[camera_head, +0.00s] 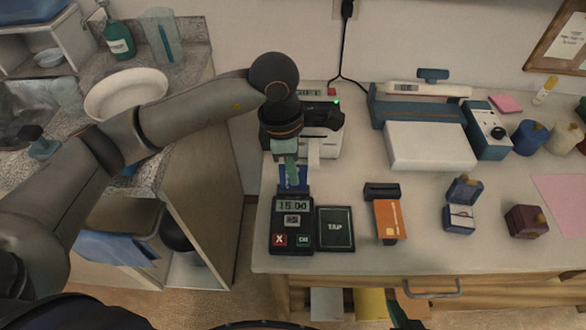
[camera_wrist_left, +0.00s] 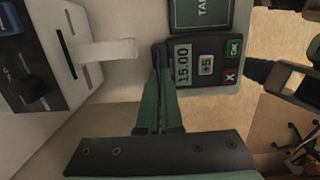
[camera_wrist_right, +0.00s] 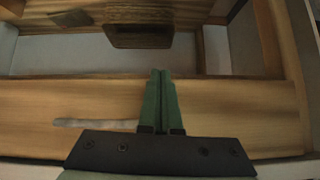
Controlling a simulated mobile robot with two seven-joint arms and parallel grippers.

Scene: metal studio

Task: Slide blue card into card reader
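The card reader (camera_head: 291,240), a dark terminal showing 15.00 with red and green keys, lies near the counter's front left edge. A "TAP" pad (camera_head: 335,230) is beside it. My left gripper (camera_head: 291,176) is at the reader's back edge, shut on the blue card (camera_head: 302,180), which stands partly hidden behind the fingers. In the left wrist view the fingertips (camera_wrist_left: 160,76) are against the reader's display end; the card shows only as a thin dark edge. I cannot tell how deep it sits. My right gripper (camera_wrist_right: 161,76) is shut and empty near the wooden drawers.
An orange card (camera_head: 389,221) sits in a dark holder right of the pad. A receipt printer (camera_head: 328,143) stands just behind the left gripper. A blue and white scale (camera_head: 430,146), a small ring box (camera_head: 459,218) and a maroon box (camera_head: 526,222) are further right.

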